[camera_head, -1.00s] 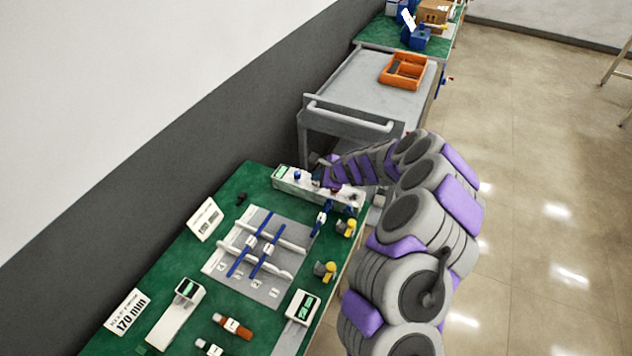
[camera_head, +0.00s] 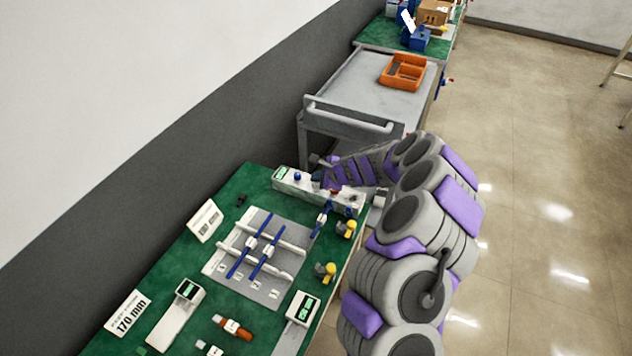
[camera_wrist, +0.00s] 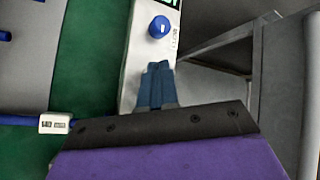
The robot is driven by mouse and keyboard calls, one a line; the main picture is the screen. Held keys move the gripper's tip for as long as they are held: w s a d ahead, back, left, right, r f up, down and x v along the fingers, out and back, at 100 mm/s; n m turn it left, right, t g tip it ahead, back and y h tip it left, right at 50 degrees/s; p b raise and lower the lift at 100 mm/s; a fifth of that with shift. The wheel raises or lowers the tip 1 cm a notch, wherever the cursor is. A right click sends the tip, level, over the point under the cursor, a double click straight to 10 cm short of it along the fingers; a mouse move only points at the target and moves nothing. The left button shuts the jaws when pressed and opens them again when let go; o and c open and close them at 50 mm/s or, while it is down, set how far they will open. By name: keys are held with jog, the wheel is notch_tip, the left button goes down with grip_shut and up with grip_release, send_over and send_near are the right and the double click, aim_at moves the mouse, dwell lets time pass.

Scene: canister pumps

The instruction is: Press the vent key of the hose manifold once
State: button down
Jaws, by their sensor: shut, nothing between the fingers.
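The hose manifold (camera_head: 345,196) is a long pale block at the far end of the green bench, with a green display at its left end. A round blue key (camera_head: 297,177) stands on its top near that end. In the wrist view the blue key (camera_wrist: 159,27) is at the top, with lettering beside it too small to read. My gripper (camera_wrist: 158,65) is shut and empty, its blue fingertips over the pale manifold top just short of the key, apart from it in the picture. In the head view my wrist hides part of the manifold's middle.
A grey cart (camera_head: 372,88) with an orange tray (camera_head: 404,72) stands beyond the bench. Nearer on the bench are a grey plate (camera_head: 238,275) with white tubes and blue bars, yellow-topped fittings (camera_head: 325,272), and a white display device (camera_head: 302,309). The dark wall is at left.

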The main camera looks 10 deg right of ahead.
aim_at(318, 184)
jog(key=shift+r+p, duration=0.35)
jog(key=shift+r, duration=0.25)
jog(key=shift+r, duration=0.1)
notch_tip(318, 184, up, 5)
jog(key=p, duration=0.4)
dwell(0.6)
